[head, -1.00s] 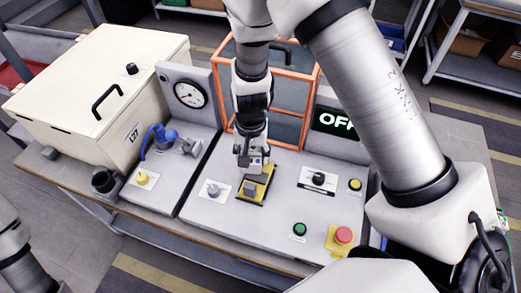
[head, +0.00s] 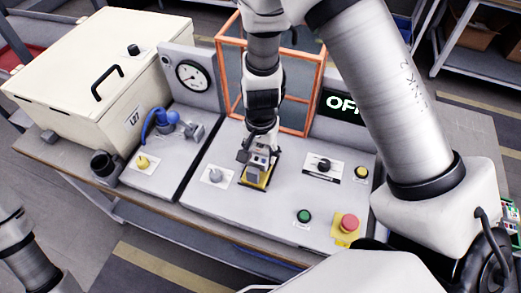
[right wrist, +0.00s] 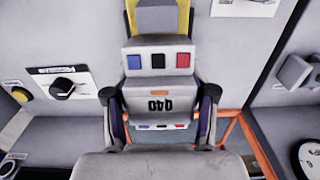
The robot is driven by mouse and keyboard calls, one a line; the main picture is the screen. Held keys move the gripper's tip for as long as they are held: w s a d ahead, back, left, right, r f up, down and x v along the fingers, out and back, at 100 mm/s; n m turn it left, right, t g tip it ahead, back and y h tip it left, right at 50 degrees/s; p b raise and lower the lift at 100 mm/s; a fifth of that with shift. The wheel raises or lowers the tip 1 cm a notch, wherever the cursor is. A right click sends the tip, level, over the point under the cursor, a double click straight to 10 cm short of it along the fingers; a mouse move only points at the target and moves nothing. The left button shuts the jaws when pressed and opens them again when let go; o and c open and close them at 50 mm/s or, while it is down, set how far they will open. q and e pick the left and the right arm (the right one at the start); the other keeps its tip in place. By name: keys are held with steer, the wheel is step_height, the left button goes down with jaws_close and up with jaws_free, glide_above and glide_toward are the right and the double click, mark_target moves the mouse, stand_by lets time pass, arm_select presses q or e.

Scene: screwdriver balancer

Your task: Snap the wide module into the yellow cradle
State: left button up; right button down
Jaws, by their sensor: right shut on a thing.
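The wide module (right wrist: 160,94) is a light grey block marked 040, with blue, black and red squares on its face. My right gripper (right wrist: 158,108) is shut on it, one finger at each side. In the head view the module (head: 259,162) hangs below my right gripper (head: 262,148) and covers much of the yellow cradle (head: 255,184). The cradle's yellow sides (right wrist: 188,18) also show past the module in the right wrist view. I cannot tell whether the module touches the cradle or sits above it. My left gripper is out of view.
A grey knob (head: 215,175) is close left of the cradle. A black rotary knob (head: 323,165), a green button (head: 304,216) and a red stop button (head: 348,223) are to the right. An orange-framed glass box (head: 304,95) stands behind. A cream box (head: 70,80) is left.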

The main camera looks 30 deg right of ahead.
steer(key=shift+s, duration=0.1)
steer(key=shift+g+y+p, duration=0.3)
steer(key=shift+y+p, duration=0.1)
steer(key=shift+p, duration=0.3)
steer(key=shift+g+y+p, duration=0.3)
steer(key=shift+p, duration=0.1)
steer(key=shift+f, duration=0.1)
steer(key=shift+p, duration=0.3)
steer(key=shift+w+g+y+p, duration=0.2)
steer(key=shift+g+y+p, duration=0.2)
steer(key=shift+g+y, duration=0.15)
